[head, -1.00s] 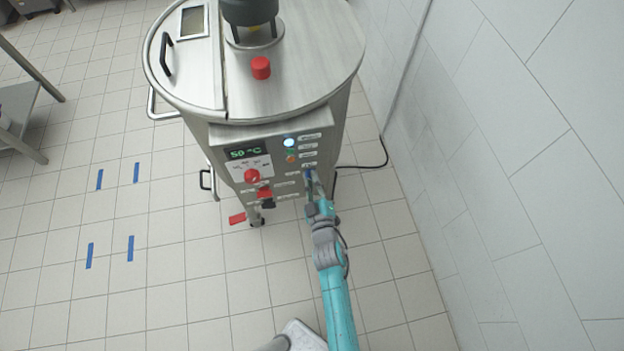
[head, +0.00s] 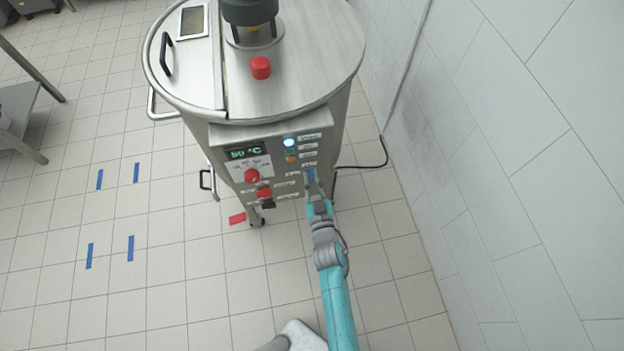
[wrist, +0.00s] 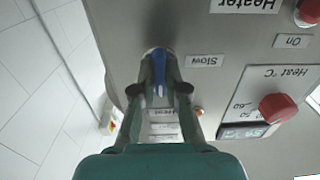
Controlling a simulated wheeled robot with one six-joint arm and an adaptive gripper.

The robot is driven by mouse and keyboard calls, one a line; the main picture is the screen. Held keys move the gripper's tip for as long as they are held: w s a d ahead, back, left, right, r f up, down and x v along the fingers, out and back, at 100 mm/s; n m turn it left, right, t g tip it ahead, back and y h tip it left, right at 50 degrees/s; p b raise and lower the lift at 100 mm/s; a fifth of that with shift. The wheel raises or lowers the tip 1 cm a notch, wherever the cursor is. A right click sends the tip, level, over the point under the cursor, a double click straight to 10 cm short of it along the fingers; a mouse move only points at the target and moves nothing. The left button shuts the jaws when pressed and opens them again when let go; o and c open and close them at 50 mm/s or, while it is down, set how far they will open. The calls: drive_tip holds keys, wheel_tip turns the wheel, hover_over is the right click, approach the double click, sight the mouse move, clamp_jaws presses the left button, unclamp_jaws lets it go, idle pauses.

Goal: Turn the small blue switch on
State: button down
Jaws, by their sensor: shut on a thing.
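The small blue switch (head: 311,174) is on the right part of the control panel (head: 237,191) of a steel machine. In the wrist view the blue switch (wrist: 157,68) shows as a slim blue handle between my fingertips, with a "Slow" label beside it. My gripper (head: 314,186) is at the panel in the head view. In the wrist view my gripper (wrist: 158,88) is shut on the switch, with a finger on each side. The fingers partly hide the switch, and I cannot tell its exact setting.
The panel also has a red knob (head: 251,175), a second red knob (head: 264,193), a lit white button (head: 289,142) and a display (head: 246,153). A tiled wall (head: 520,150) stands at the right. A black cable (head: 365,166) runs behind.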

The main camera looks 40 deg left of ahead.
idle(0.4)
drive_tip(key=c, duration=1.2)
unclamp_jaws()
drive_tip(key=v, duration=1.2)
drive_tip(key=s+d+r+m+t+h, duration=0.25)
drive_tip(key=s+d, duration=0.25)
drive_tip(key=d, duration=0.7)
drive_tip(key=s+d+r+m+t+h, duration=0.15)
drive_tip(key=s+d+h, duration=0.3)
drive_tip(key=d, duration=0.75)
drive_tip(key=s+d+r+m+h, duration=0.5)
drive_tip(key=s+d+r+h, duration=0.1)
drive_tip(key=s+d+r, duration=0.5)
wheel_tip(320, 180, up, 4)
drive_tip(key=shift+s+d+f+m+g+h, duration=0.25)
drive_tip(key=shift+s+m+g+h, duration=0.15)
drive_tip(key=shift+s, duration=0.75)
